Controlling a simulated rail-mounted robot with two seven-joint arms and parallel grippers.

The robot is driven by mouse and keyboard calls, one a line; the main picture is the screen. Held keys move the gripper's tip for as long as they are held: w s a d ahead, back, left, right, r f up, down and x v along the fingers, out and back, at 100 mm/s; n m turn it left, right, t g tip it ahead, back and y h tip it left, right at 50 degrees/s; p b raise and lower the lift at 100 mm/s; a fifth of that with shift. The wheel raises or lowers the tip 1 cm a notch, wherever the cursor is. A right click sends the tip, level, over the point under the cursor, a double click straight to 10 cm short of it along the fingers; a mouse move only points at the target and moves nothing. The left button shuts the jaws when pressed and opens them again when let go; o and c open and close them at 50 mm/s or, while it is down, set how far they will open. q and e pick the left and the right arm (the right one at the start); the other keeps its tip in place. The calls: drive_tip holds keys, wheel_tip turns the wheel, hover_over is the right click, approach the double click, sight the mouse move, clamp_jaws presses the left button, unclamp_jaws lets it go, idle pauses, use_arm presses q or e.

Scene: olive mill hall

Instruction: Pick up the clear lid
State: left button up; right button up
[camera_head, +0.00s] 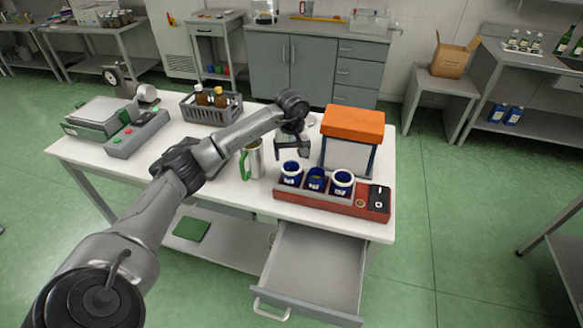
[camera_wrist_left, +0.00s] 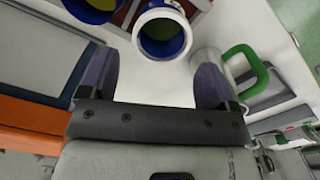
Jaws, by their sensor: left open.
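I cannot make out the clear lid for certain. A small pale, round edge (camera_head: 312,122) shows on the white table just behind my left wrist, mostly hidden, and I cannot tell what it is. My left gripper (camera_head: 290,154) is open and empty, pointing down above the back of the red tray, close to the blue cups. In the left wrist view its two fingers (camera_wrist_left: 154,85) are spread wide, with bare white table between them and a white-rimmed blue cup (camera_wrist_left: 163,36) just beyond. My right gripper is not in view.
The red tray (camera_head: 330,203) holds several blue cups and a black device. A metal mug with a green handle (camera_head: 255,160) stands left of it, an orange-topped box (camera_head: 352,122) behind. A bottle crate (camera_head: 211,110) and scale (camera_head: 100,115) stand farther left. A drawer (camera_head: 312,270) hangs open in front.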

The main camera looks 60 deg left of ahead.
sight(291, 165)
use_arm(q)
drive_tip(key=shift+s+f, duration=0.1)
drive_tip(key=shift+f, duration=1.8)
drive_tip(key=c, duration=0.7)
drive_tip(key=shift+r, duration=0.1)
